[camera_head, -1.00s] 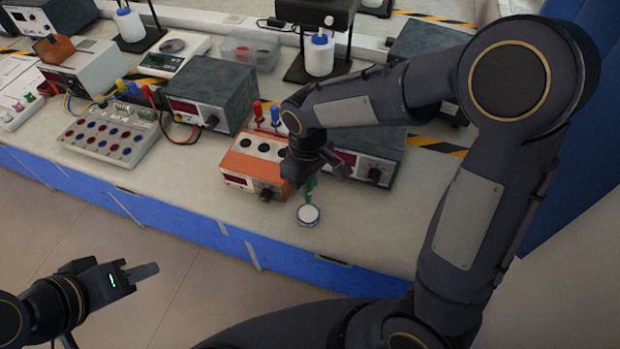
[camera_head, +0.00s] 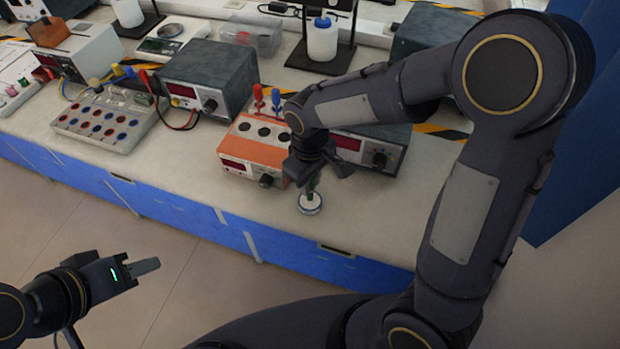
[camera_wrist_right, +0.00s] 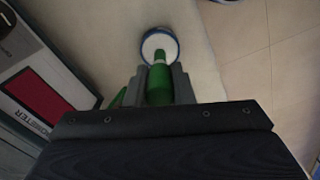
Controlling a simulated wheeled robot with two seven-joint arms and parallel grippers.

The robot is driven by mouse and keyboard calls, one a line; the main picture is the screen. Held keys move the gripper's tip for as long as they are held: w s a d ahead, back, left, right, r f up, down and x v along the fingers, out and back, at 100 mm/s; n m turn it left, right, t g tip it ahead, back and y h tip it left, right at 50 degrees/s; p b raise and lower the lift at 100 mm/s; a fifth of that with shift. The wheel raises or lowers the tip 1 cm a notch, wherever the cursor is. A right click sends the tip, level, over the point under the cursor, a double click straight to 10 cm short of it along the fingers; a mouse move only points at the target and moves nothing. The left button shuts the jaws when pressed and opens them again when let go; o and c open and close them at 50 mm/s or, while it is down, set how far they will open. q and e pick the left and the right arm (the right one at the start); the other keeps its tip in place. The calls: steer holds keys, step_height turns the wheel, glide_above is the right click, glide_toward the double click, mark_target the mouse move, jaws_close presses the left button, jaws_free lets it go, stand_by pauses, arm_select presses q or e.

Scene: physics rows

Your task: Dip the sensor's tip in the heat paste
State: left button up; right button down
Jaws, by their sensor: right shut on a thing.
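The heat paste pot (camera_head: 310,207) is a small round white tub with a blue rim near the bench's front edge. It also shows in the right wrist view (camera_wrist_right: 149,44). The sensor (camera_wrist_right: 160,84) has a green body, gripped between the fingers of my right gripper (camera_wrist_right: 159,78), and its narrow end lies over the white paste. I cannot tell whether the tip touches the paste. In the head view my right gripper (camera_head: 313,182) is just above the pot, pointing down. My left gripper (camera_head: 146,267) hangs off the bench, over the floor; its finger gap is not clear.
An orange meter (camera_head: 250,150) stands close left of my right gripper, with a dark instrument (camera_head: 380,150) behind to the right. A grey power supply (camera_head: 210,78) and a socket box (camera_head: 105,120) stand further left. The bench front left of the pot is clear.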

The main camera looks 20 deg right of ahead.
steer(key=shift+f+b, duration=0.45)
steer(key=shift+f, duration=0.1)
stand_by(1.6)
steer(key=shift+r, duration=0.1)
steer(key=shift+r+p, duration=2.85)
steer(key=shift+r, duration=0.65)
steer(key=shift+f, duration=0.1)
